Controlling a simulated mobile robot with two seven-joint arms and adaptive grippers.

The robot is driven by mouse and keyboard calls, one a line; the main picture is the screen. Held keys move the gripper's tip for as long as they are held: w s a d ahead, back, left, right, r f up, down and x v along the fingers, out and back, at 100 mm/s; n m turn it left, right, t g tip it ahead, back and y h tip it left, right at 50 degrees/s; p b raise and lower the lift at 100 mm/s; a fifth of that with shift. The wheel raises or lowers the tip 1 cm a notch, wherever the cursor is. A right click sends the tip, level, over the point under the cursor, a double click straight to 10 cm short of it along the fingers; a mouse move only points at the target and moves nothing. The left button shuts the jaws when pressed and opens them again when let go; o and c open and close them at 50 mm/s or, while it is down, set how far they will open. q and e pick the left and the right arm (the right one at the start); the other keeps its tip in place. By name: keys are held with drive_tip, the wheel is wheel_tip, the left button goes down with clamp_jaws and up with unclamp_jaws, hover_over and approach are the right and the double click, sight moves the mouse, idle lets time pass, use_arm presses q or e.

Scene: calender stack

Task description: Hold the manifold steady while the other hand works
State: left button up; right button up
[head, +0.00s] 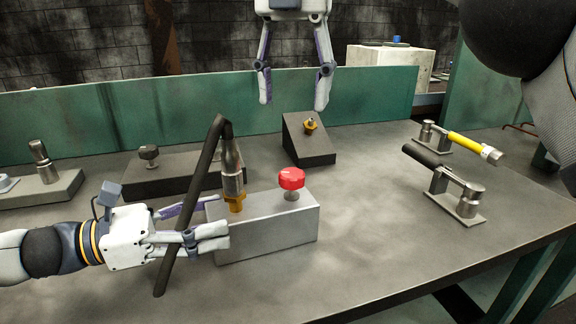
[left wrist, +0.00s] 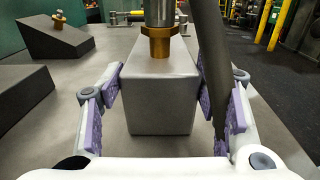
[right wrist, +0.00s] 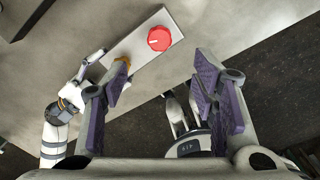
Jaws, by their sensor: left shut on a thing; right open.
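The manifold is a silver-grey block (head: 270,228) on the bench, with a red knob (head: 291,179) on top. A brass fitting (head: 235,202) stands at its left end, with a metal hose end (head: 232,165) upright on it and a dark hose (head: 190,215) looping down. My left gripper (head: 214,225) is shut on the block's left end. In the left wrist view its purple pads lie along both sides of the block (left wrist: 160,105), and the hose crosses the right finger. My right gripper (head: 294,104) is open and empty above the bench behind the manifold.
A dark wedge block (head: 308,145) with a small brass fitting stands behind the manifold. Dark blocks with knobs (head: 150,155) are at the left. A toggle clamp (head: 455,190) and a yellow-handled one (head: 470,147) are at the right. The bench front right is clear.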

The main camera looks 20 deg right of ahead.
sight(292, 172)
wheel_tip(292, 172, down, 12)
drive_tip(key=shift+r, duration=0.1)
drive_tip(key=shift+c, duration=0.3)
drive_tip(key=c, duration=1.1)
